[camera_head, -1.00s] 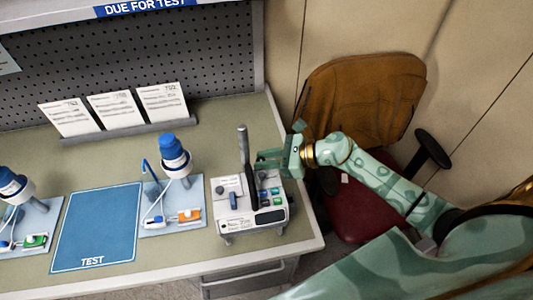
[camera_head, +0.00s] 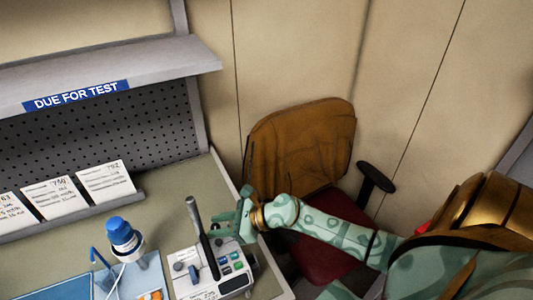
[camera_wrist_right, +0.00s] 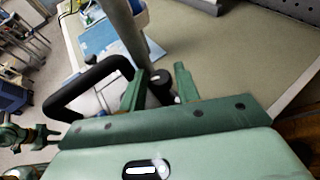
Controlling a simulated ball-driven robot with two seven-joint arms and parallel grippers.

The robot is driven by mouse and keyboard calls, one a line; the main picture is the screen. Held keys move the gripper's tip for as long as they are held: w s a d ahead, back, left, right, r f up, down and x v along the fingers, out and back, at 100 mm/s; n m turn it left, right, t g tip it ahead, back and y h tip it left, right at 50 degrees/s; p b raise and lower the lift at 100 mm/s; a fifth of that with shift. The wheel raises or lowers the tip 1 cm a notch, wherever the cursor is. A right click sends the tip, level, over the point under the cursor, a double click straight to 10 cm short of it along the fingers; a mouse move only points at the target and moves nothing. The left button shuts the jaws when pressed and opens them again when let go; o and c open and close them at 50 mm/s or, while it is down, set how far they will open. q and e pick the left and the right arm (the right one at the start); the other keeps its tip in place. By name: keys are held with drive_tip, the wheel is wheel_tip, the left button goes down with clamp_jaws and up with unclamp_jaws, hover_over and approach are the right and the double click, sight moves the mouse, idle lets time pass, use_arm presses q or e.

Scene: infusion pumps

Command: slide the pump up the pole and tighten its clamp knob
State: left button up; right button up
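The pump (camera_head: 229,283) is a white box with small coloured keys, low on the right end of the bench. A grey pole (camera_head: 193,214) rises at it, with a black handle (camera_head: 209,256) alongside. In the right wrist view the pole (camera_wrist_right: 124,32) and black loop handle (camera_wrist_right: 84,84) show close up. My right gripper (camera_head: 234,222) is at the pump's upper right side. In the wrist view its two green fingers (camera_wrist_right: 159,84) stand apart, with a dark knob (camera_wrist_right: 161,88) between or just beyond them; contact cannot be told.
A blue-capped device (camera_head: 122,236) stands on a blue mat left of the pump. Cards (camera_head: 106,181) stand along the pegboard under a shelf (camera_head: 110,75). A brown-backed chair (camera_head: 300,145) is right of the bench, near my right arm. Bare bench lies behind the pump.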

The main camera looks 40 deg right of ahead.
drive_tip(key=n+g+y+b, duration=0.1)
drive_tip(key=b, duration=0.1)
drive_tip(key=d+n+g+y+b, duration=0.1)
drive_tip(key=n+g+b, duration=0.1)
drive_tip(key=b, duration=0.1)
drive_tip(key=shift+f, duration=0.2)
drive_tip(key=b+v, duration=0.2)
drive_tip(key=v, duration=1.4)
drive_tip(key=w+d+f+m+t+h+b, duration=0.1)
drive_tip(key=d+f+m+t+h+b, duration=0.15)
drive_tip(key=f+m, duration=0.6)
drive_tip(key=w+d+f+m+t+h+b, duration=0.1)
drive_tip(key=d+f+m+t+b, duration=0.2)
drive_tip(key=f+m, duration=0.5)
drive_tip(key=s+d+f+m+h+b, duration=0.1)
drive_tip(key=s+f+m+h, duration=0.2)
drive_tip(key=f, duration=0.7)
drive_tip(key=s+d+f+m+h+b, duration=0.1)
drive_tip(key=s+f+m+h, duration=0.2)
drive_tip(key=f+m, duration=0.5)
wheel_tip(320, 180, down, 2)
drive_tip(key=shift+f, duration=0.1)
drive_tip(key=o, duration=0.3)
